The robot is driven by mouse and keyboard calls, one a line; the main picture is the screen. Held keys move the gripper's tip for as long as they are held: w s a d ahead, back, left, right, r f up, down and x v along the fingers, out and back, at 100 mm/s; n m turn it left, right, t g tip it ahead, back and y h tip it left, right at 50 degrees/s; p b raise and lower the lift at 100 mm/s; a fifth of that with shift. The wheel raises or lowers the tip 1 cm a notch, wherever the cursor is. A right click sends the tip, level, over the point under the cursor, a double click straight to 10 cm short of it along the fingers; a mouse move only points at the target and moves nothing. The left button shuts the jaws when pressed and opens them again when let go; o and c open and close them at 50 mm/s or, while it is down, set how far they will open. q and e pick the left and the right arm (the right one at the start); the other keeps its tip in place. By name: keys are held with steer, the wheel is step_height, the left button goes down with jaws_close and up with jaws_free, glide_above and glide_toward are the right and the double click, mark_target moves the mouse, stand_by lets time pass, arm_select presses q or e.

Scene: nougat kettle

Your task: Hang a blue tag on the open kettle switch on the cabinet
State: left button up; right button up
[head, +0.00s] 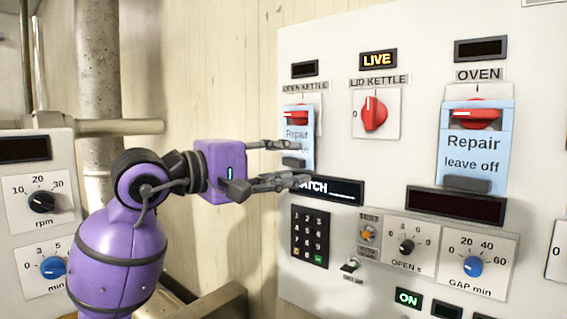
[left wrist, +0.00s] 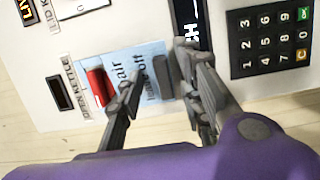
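A light-blue tag (head: 307,153) marked Repair is on the open kettle switch (head: 297,114) at the cabinet's left edge. The red knob shows through the tag's upper opening. The left wrist view shows the tag (left wrist: 122,60) flat against the panel around the red knob (left wrist: 99,87), with its grey block (left wrist: 164,76) at the lower end. My left gripper (head: 302,161) is open in front of the tag. Its fingers are apart, one to each side of the block; whether one touches it I cannot tell. My right gripper is not in view.
Another blue Repair tag (head: 473,150) hangs on the oven switch. The lid kettle knob (head: 374,113) is bare under a lit LIVE sign (head: 378,59). A keypad (head: 310,236) and small dials sit below. A second panel (head: 40,215) and a pipe (head: 98,70) stand at left.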

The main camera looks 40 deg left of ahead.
arm_select(q)
steer(key=v, duration=1.2)
